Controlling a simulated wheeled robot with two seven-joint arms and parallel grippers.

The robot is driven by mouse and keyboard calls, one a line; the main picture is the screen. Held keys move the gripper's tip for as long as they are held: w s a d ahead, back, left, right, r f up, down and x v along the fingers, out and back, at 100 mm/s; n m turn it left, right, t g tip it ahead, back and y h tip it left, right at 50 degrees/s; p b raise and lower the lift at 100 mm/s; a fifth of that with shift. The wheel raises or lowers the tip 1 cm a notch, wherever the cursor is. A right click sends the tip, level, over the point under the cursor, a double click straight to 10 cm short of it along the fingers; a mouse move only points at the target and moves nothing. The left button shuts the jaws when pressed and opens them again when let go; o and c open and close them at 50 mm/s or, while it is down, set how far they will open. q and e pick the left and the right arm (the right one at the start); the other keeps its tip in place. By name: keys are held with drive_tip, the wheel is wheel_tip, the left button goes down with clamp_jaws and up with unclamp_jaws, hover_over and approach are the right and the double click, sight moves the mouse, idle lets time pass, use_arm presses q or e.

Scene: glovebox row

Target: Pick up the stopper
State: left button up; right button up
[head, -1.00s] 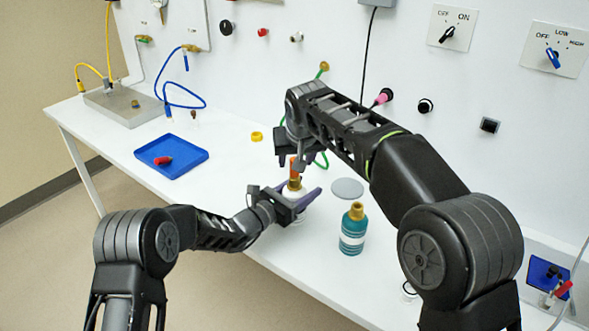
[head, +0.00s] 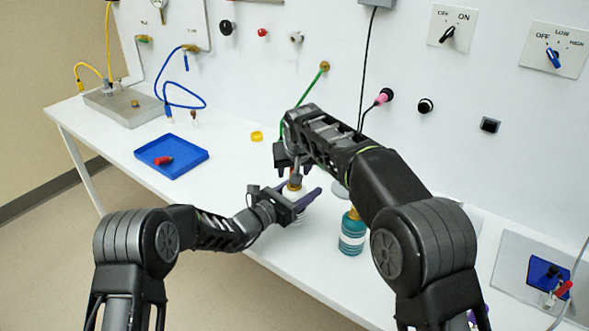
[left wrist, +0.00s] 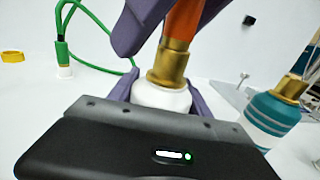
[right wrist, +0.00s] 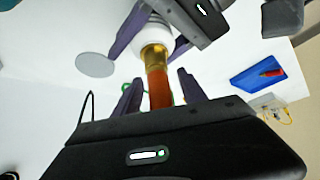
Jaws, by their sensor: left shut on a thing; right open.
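A white bottle (left wrist: 162,97) with a gold neck (left wrist: 168,66) is upright between the purple fingers of my left gripper (head: 304,199), which is shut on it. An orange-red stopper (right wrist: 158,88) stands up from the gold neck; it also shows in the left wrist view (left wrist: 183,20). My right gripper (right wrist: 158,90) is open, with one finger on each side of the stopper and gaps visible between. In the head view the right gripper hides most of the stopper.
A teal bottle (head: 352,238) with a gold cap stands just right, partly behind my right arm. A grey disc (right wrist: 95,65) lies nearby. A blue tray (head: 190,165) with a red piece (head: 163,160) and a yellow ring (head: 257,136) are further left. The table's front edge is close.

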idle(0.6)
clamp_jaws()
idle(0.3)
